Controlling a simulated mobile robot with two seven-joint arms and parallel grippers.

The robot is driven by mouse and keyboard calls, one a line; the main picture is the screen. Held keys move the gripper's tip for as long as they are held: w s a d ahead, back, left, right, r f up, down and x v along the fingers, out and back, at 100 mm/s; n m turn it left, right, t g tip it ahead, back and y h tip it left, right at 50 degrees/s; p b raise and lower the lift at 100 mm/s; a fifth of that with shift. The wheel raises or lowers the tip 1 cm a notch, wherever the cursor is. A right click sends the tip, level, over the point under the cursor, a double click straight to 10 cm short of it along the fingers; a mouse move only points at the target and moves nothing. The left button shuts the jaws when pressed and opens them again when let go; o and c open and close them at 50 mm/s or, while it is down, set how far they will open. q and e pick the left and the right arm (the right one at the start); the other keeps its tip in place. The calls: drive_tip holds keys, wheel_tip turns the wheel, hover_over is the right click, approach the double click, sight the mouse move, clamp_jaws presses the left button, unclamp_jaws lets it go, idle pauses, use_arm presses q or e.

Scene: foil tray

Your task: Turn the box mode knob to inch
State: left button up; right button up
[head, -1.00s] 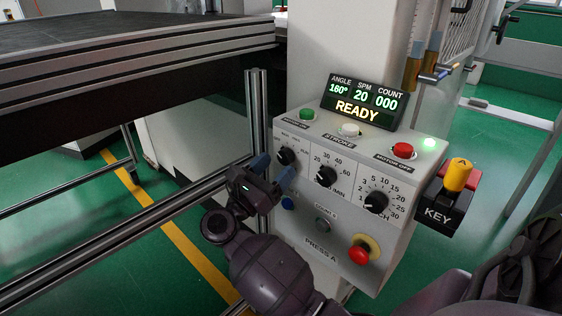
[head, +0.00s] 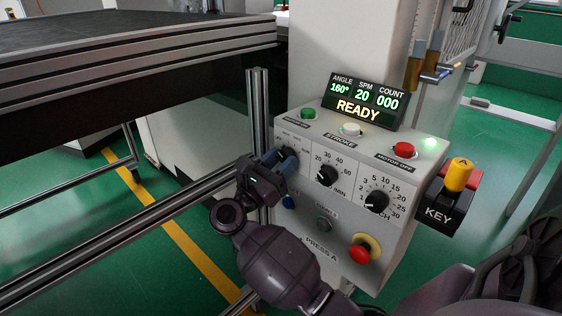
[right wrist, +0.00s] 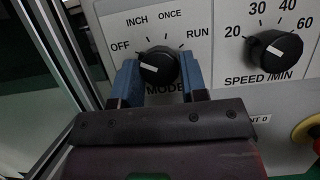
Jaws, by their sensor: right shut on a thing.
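The black mode knob (right wrist: 160,65) is on the white control box (head: 300,228), and its labels OFF, INCH, ONCE and RUN curve around its top in the right wrist view. Its white mark lies on the knob's left side, on the OFF side of the dial. My right gripper (head: 275,160) has its blue fingers on either side of the knob and is shut on it. In the right wrist view the gripper (right wrist: 159,74) has one finger at the knob's left and one at its right. In the head view the fingers largely hide the knob. My left gripper is not in view.
The speed knob (head: 327,176) sits close right of the mode knob. A red button (head: 360,254), a yellow key switch (head: 458,175) and a READY display (head: 363,100) are also on the box. A metal post (head: 258,140) stands close left of the gripper.

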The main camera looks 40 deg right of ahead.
drive_tip(key=shift+f+m+b, duration=0.3)
drive_tip(key=shift+m+b, duration=0.2)
drive_tip(key=shift+m, duration=0.1)
drive_tip(key=m+g+b, duration=0.2)
drive_tip(key=m, duration=0.2)
drive_tip(key=m+g+y+b, duration=0.1)
drive_tip(key=m+g+b, duration=0.1)
drive_tip(key=m+b, duration=0.1)
drive_tip(key=shift+w+m+g, duration=0.2)
drive_tip(key=shift+m+g, duration=0.1)
drive_tip(key=shift+m, duration=0.1)
drive_tip(key=shift+r+m+b, duration=0.1)
drive_tip(key=shift+m+b, duration=0.45)
drive_tip(key=shift+m, duration=0.15)
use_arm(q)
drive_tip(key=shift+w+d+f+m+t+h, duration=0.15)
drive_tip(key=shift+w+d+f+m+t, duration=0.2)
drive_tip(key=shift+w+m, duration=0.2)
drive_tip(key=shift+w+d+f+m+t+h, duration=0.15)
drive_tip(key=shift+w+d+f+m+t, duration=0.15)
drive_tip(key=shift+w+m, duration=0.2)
use_arm(e)
drive_tip(key=shift+r+m+g+y, duration=0.15)
drive_tip(key=shift+m+g+y, duration=0.15)
drive_tip(key=shift+g, duration=0.1)
drive_tip(key=shift+r, duration=0.1)
drive_tip(key=o, duration=0.9)
drive_tip(key=shift+a, duration=0.15)
